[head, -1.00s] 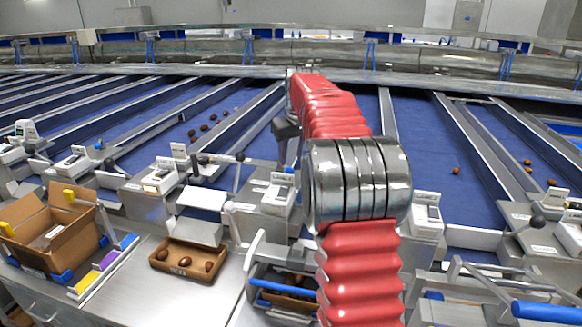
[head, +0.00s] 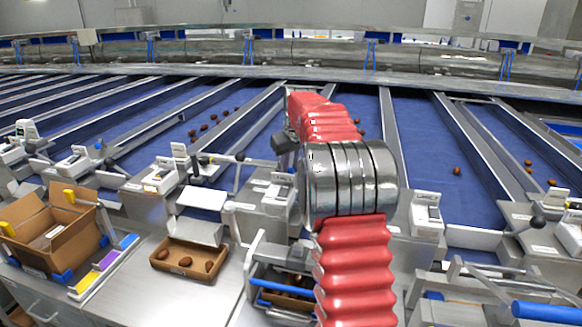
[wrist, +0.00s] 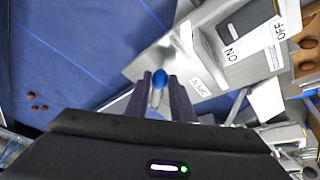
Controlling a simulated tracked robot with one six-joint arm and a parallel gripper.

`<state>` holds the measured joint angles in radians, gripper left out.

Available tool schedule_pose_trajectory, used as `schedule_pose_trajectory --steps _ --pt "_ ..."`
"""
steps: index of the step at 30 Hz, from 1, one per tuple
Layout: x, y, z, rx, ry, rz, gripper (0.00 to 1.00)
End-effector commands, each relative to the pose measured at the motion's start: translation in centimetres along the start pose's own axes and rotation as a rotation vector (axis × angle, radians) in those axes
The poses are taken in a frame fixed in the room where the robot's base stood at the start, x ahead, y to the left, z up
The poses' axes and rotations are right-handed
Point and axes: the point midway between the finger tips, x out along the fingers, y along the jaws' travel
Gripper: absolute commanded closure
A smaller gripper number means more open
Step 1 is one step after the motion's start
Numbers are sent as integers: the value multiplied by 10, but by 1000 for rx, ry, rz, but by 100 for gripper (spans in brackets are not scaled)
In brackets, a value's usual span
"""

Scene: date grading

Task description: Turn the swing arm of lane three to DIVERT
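In the wrist view a blue ball knob (wrist: 160,78) on a short pale stem shows between the two dark fingers of my gripper (wrist: 160,85). The fingers stand apart with a narrow gap on each side of the knob; contact is not visible. In the head view my gripper (head: 286,143) is a small dark shape over a lane, partly hidden by my red-sleeved arm, and the blue knob there is not visible. A swing arm with a dark knob (head: 240,157) lies to its left. I cannot read lane numbers or a DIVERT mark.
A switch box (wrist: 240,25) marked ON and OFF stands right of the knob in the wrist view. Metal rails divide the blue lanes; dates (head: 205,127) lie on some. A date tray (head: 160,265), a cardboard box (head: 50,238) and a blue-handled frame (head: 545,311) stand in front.

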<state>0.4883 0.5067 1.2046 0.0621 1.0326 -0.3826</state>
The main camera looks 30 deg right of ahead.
Motion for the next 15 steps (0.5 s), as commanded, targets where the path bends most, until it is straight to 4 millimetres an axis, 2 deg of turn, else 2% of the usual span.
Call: schedule_pose_trajectory --steps 9,15 --pt "0 0 0 0 0 0 100" --pt "0 0 0 0 0 0 100"
